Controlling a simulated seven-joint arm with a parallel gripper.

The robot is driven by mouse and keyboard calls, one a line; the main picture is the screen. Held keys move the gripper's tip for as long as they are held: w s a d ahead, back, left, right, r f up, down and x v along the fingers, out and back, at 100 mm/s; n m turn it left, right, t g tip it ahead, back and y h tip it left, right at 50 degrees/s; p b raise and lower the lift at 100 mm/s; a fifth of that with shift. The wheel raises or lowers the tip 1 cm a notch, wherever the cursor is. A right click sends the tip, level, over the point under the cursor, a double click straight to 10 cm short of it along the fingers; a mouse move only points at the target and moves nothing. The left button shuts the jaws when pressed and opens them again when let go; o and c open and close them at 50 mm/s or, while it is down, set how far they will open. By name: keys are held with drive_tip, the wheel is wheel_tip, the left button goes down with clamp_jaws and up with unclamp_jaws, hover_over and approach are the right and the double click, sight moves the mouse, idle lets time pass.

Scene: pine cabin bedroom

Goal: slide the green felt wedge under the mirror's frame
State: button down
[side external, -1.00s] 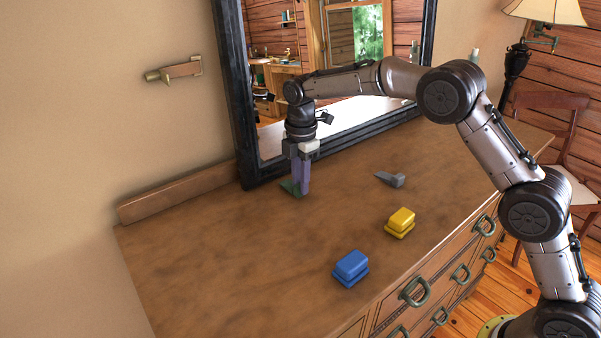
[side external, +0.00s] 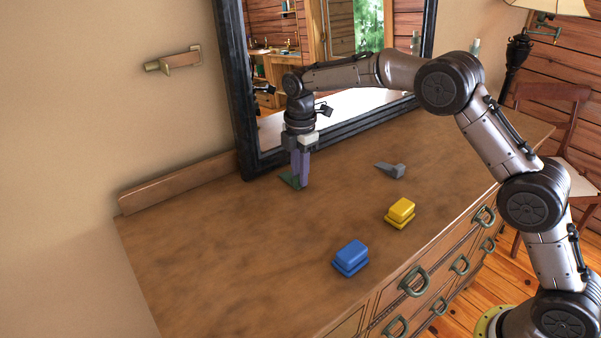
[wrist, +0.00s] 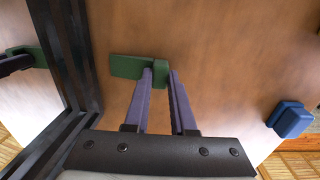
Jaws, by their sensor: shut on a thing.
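The green felt wedge (side external: 291,180) lies on the dresser top in front of the mirror's dark frame (side external: 241,90). In the wrist view the wedge (wrist: 128,67) has its flat end towards the frame (wrist: 80,55), with a small strip of wood between them. My gripper (side external: 302,186) is down at the dresser top, its purple fingers shut on the raised block at the wedge's other end. The fingertips also show in the wrist view (wrist: 160,76). The mirror glass reflects the wedge. The underside of the frame is hidden.
A grey wedge-like piece (side external: 393,171) lies to the right on the dresser top (side external: 230,255). A yellow block (side external: 401,211) and a blue block (side external: 351,255) stand nearer the front edge. A wooden rail (side external: 180,183) runs along the wall. The left of the top is clear.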

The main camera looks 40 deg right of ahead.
drive_tip(key=shift+w, duration=1.65)
idle(0.8)
drive_tip(key=c, duration=0.7)
unclamp_jaws()
drive_tip(key=shift+f, duration=0.1)
